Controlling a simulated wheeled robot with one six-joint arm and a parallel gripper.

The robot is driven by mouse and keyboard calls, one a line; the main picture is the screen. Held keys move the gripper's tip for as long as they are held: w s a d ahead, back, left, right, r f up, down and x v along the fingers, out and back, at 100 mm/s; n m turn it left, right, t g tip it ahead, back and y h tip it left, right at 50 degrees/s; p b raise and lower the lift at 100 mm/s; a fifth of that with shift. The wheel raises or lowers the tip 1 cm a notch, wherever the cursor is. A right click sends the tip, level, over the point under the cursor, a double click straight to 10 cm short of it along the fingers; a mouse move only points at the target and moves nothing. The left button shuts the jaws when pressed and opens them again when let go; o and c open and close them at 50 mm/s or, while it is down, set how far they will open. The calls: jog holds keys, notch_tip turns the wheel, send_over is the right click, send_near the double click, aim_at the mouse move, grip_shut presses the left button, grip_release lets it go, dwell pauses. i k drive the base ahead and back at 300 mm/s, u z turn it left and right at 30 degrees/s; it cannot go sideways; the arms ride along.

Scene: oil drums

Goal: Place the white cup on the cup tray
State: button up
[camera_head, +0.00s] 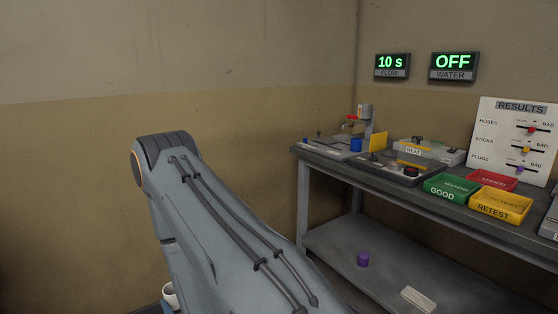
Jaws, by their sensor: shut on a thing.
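A white cup (171,295) shows at the bottom edge of the view, left of my large grey arm link. The arm link covers part of it, and its base is cut off or hidden. My gripper is not in view, so I cannot see how it stands relative to the cup. I cannot make out a tray that is clearly the cup tray. A small bluish surface (164,307) shows beside the cup at the bottom edge, but I cannot tell what it is.
A grey workbench (345,174) stands at the right. It holds a tap stand (364,122), a blue cup (355,145), a green bin (451,189), a red bin (492,179) and a yellow bin (500,206).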

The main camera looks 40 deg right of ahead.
aim_at(328, 140)
jog(key=z, duration=0.05)
jog(key=i, duration=0.85)
jog(key=z, duration=1.15)
jog(key=i, duration=0.75)
jog(key=z, duration=0.85)
